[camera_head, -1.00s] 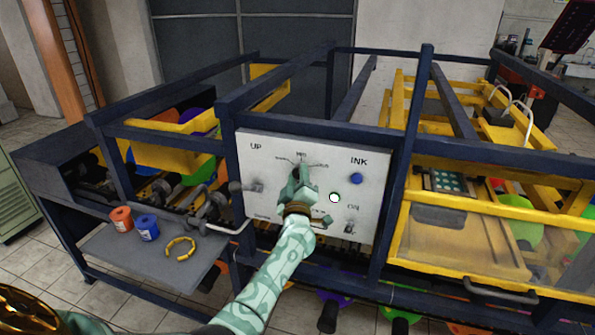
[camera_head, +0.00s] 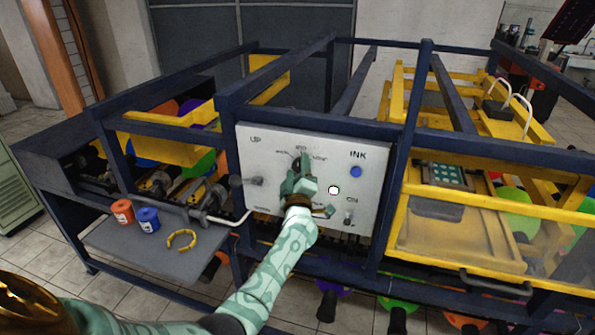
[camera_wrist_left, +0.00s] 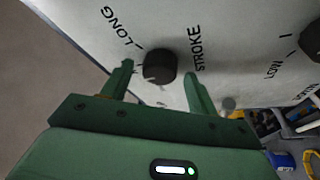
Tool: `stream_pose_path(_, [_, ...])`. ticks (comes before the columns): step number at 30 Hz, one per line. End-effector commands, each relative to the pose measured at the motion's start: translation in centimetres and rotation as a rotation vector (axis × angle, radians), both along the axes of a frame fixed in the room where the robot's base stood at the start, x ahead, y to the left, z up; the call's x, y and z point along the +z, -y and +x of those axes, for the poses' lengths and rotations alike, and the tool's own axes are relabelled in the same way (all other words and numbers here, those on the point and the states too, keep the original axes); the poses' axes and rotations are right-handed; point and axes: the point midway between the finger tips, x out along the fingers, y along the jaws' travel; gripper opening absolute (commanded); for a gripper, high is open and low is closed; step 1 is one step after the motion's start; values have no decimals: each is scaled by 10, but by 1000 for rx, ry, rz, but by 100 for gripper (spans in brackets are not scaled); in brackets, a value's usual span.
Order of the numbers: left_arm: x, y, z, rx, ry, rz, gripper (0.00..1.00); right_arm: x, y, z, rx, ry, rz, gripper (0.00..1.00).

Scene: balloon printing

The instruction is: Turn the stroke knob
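The white control panel (camera_head: 345,215) stands upright in the middle of the head view, on the dark blue machine frame. The black stroke knob (camera_wrist_left: 160,66) shows in the wrist view, with "LONG" and "STROKE" printed beside it. My left gripper (camera_head: 299,175) is at the panel and covers most of the knob in the head view. In the wrist view the left gripper (camera_wrist_left: 159,72) is open, with one green finger on each side of the knob. Gaps show between the knob and both fingers. My right gripper is out of view.
A blue button (camera_head: 356,171) and a toggle switch (camera_head: 349,217) are on the panel's right side. A grey shelf (camera_head: 150,255) at left holds an orange pot (camera_head: 122,212), a blue pot (camera_head: 148,224) and a yellow ring (camera_head: 181,240). Blue bars surround the panel.

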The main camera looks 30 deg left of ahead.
Motion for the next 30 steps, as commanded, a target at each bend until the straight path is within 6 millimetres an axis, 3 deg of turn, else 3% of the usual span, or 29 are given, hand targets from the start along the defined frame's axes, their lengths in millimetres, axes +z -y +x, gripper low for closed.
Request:
stream_pose_path(7, [1,1,-1,0,1,1,59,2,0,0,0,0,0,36])
stream_pose_path(11, [-1,9,-13,0,-2,2,59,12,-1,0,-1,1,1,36])
stream_pose_path(18, [-13,41,-65,-1,-3,-1,59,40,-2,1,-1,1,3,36])
stream_pose_path(24, [-25,68,-106,-1,-2,-1,59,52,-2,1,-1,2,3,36])
stream_pose_path(30, [-33,83,-129,0,0,-1,59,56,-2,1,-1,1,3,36])
